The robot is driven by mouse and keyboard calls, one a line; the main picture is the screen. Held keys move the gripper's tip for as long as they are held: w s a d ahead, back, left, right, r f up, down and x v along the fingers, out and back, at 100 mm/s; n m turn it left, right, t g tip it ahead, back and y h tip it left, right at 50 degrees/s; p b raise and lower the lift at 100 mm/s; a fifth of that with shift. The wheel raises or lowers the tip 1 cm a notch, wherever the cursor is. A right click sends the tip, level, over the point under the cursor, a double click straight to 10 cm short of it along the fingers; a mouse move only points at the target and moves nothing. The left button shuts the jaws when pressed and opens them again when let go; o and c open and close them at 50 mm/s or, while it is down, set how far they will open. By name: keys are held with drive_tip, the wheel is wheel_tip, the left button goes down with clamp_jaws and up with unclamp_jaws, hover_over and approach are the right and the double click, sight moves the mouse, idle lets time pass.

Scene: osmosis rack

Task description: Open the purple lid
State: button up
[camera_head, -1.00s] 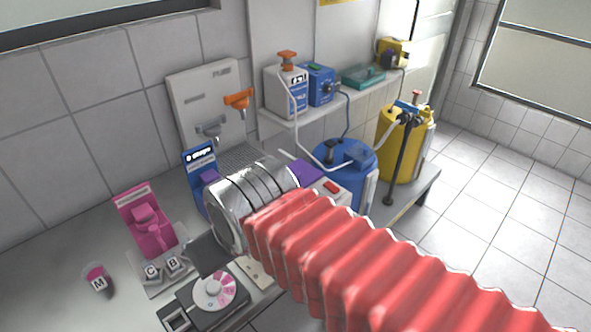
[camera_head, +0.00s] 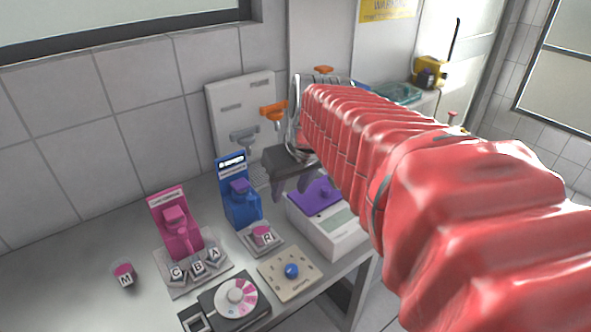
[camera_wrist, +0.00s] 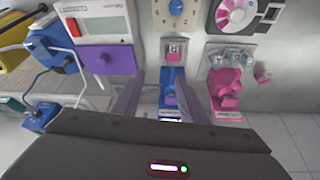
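The purple lid (camera_head: 316,197) lies flat on top of a white device (camera_head: 330,228) with a small display; it looks closed. In the wrist view the purple lid (camera_wrist: 106,60) is at upper left, just left of my left finger, beside the device's display and red button. My gripper (camera_head: 290,188) hangs above and to the left of the lid in the head view, apart from it as far as I can see. In the wrist view my gripper (camera_wrist: 158,108) has its fingers apart with nothing held between them. My arm hides part of the device's right side.
A pink dispenser (camera_head: 178,228) with several lettered cups is farther left. A dial unit (camera_head: 235,298) and a plate with a blue knob (camera_head: 291,271) lie in front. Blue and yellow containers appear at upper left of the wrist view.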

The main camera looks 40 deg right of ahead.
drive_tip(key=m, duration=0.1)
approach(326, 189)
drive_tip(key=v, duration=0.5)
drive_tip(key=shift+w+a+g, duration=0.15)
drive_tip(key=shift+w+g, duration=0.1)
drive_tip(key=shift+g, duration=0.05)
drive_tip(key=x, duration=1.3)
drive_tip(key=shift+w+f, duration=0.25)
drive_tip(key=shift+f, duration=0.1)
drive_tip(key=shift+c, duration=0.5)
clamp_jaws()
